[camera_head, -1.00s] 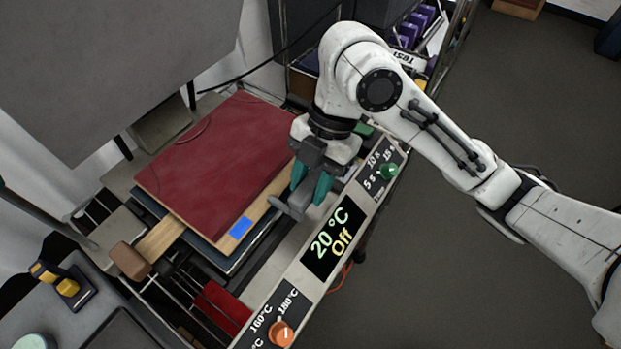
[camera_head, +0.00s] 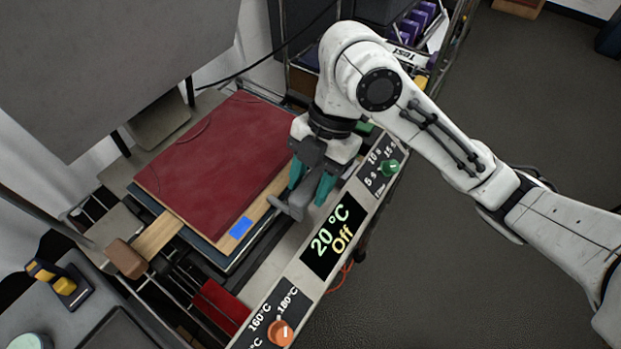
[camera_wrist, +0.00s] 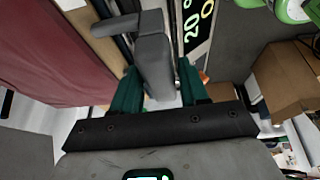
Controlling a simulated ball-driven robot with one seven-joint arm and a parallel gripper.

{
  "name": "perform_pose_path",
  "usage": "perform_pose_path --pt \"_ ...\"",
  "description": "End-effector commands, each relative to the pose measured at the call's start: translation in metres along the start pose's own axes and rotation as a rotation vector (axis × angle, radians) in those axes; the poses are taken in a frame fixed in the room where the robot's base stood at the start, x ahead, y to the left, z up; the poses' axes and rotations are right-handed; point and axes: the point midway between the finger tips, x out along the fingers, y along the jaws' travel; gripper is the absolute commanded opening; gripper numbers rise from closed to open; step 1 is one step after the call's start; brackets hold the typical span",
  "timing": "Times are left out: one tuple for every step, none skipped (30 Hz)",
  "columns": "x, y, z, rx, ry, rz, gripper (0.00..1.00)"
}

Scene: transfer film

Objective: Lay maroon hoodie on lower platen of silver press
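The maroon hoodie (camera_head: 215,160) lies folded flat on a pale wooden board (camera_head: 262,210) with a handle at its left end. The board rests over the dark blue lower platen (camera_head: 215,255) of the silver press (camera_head: 285,265). The hoodie's edge also shows at the left of the wrist view (camera_wrist: 50,60). My gripper (camera_head: 310,188), with teal fingers, is at the front right of the hoodie, beside the press's control panel. A grey handle (camera_wrist: 153,62) stands between the fingers in the wrist view. I cannot tell whether they press on it.
The control panel (camera_head: 332,238) reads 20 °C and Off. A large grey panel (camera_head: 120,60) hangs at the upper left. A yellow-and-black tool (camera_head: 62,280) lies on the grey surface at lower left. A cardboard box (camera_wrist: 285,80) shows at the right. Floor is open at right.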

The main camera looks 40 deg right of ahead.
Motion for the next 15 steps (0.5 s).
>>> perform_pose_path --pt "-0.0003 0.0 -0.0001 0.0 0.0 0.0 0.49" --pt "-0.0003 0.0 -0.0001 0.0 0.0 0.0 0.52" --pt "-0.0003 0.0 -0.0001 0.0 0.0 0.0 0.56" --pt "-0.0002 -0.0001 -0.0001 0.0 0.0 0.0 0.59" --pt "-0.0002 -0.0001 -0.0001 0.0 0.0 -0.001 0.61" --pt "-0.0002 -0.0001 -0.0001 0.0 0.0 -0.001 0.65" --pt "-0.0001 -0.0001 -0.0001 0.0 0.0 -0.001 0.66" --pt "-0.0001 -0.0001 -0.0001 0.0 0.0 -0.001 0.66" --pt "-0.0001 -0.0001 -0.0001 0.0 0.0 -0.001 0.66" --pt "-0.0001 -0.0001 -0.0001 0.0 0.0 -0.001 0.66" --pt "-0.0001 -0.0001 -0.0001 0.0 0.0 -0.001 0.66" --pt "0.0004 -0.0004 0.0001 0.001 0.0 -0.003 0.66" --pt "0.0002 -0.0003 0.0001 0.001 0.0 -0.003 0.66" --pt "-0.0004 -0.0003 0.0001 0.001 -0.001 -0.003 0.66" --pt "-0.002 -0.0002 0.0002 0.001 -0.001 -0.002 0.66"
